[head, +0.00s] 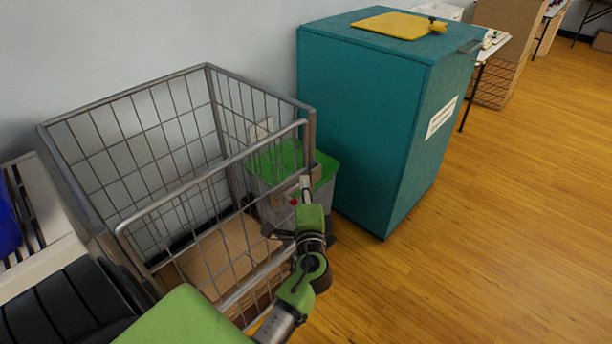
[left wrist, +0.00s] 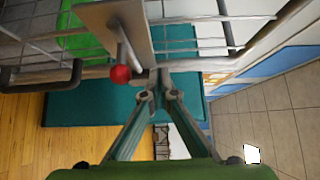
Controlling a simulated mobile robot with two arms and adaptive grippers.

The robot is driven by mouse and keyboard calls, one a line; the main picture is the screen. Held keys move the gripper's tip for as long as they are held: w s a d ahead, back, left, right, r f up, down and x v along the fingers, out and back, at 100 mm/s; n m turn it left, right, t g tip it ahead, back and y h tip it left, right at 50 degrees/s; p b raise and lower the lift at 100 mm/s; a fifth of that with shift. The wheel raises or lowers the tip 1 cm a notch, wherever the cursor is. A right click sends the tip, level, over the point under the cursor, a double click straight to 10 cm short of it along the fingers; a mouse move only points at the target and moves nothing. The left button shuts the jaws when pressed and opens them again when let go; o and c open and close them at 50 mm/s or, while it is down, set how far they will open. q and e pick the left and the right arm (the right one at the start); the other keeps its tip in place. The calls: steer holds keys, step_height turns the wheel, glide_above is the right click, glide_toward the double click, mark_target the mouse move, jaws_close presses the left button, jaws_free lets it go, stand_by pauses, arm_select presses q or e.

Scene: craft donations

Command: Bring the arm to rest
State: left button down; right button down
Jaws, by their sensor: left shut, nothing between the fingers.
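My left arm comes up from the bottom of the head view. Its gripper (head: 306,185) is at the front right corner of the wire cage (head: 212,185), and it is shut and empty. In the left wrist view the two fingers meet at their tips (left wrist: 158,84). Just left of them is a red knob (left wrist: 121,73) on a thin rod, in front of a metal plate (left wrist: 122,28). The red knob also shows small in the head view (head: 294,202). I cannot tell whether the fingers touch the plate. My right gripper is not in view.
A teal cabinet (head: 368,130) stands right of the cage, with a yellow board (head: 398,25) on top. A grey bin with a green lid (head: 275,160) stands behind the cage's right side. Flat cardboard (head: 225,258) lies in the cage. Wooden floor (head: 500,220) is clear at right.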

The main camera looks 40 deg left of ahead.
arm_select(q)
steer(key=w+d+v, duration=0.1)
steer(key=v, duration=0.7)
steer(key=shift+s+d, duration=0.15)
steer(key=shift+d, duration=0.05)
